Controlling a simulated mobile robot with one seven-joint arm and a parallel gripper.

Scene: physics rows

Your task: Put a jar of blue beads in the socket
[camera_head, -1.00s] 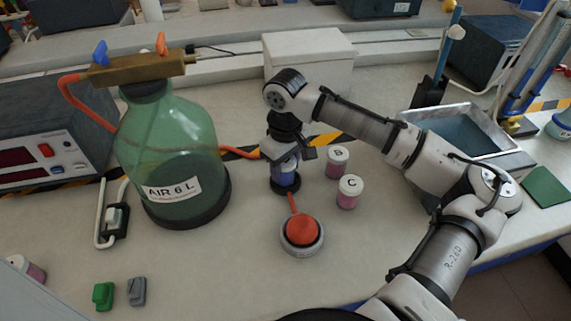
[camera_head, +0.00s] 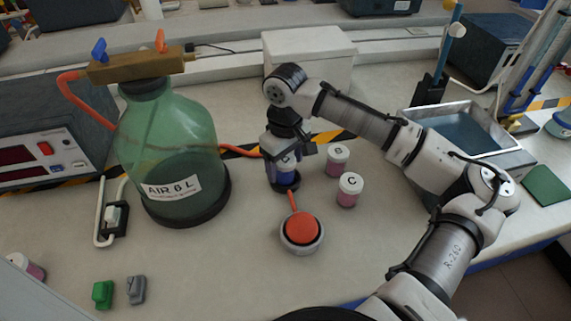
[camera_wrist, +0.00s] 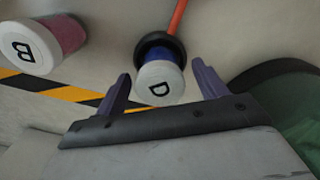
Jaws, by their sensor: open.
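A jar with a white lid marked D (camera_wrist: 160,83) and blue contents (camera_head: 286,172) stands upright in the dark ring-shaped socket (camera_head: 286,188). The socket's dark rim also shows behind the jar in the wrist view (camera_wrist: 143,45). My gripper (camera_wrist: 158,70) is open, one finger on either side of the lid in that view, with gaps showing. In the head view my gripper (camera_head: 286,150) is over the jar and hides part of its lid. Pink-filled jars B (camera_head: 337,161) and C (camera_head: 349,190) stand to the right of the socket.
A red bulb in a grey ring (camera_head: 302,231) joins the socket by a red tube. A large green bottle (camera_head: 175,140) stands close on the left. Another pink jar (camera_head: 28,267) and green (camera_head: 103,295) and grey (camera_head: 136,290) blocks sit front left. Bench front middle is clear.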

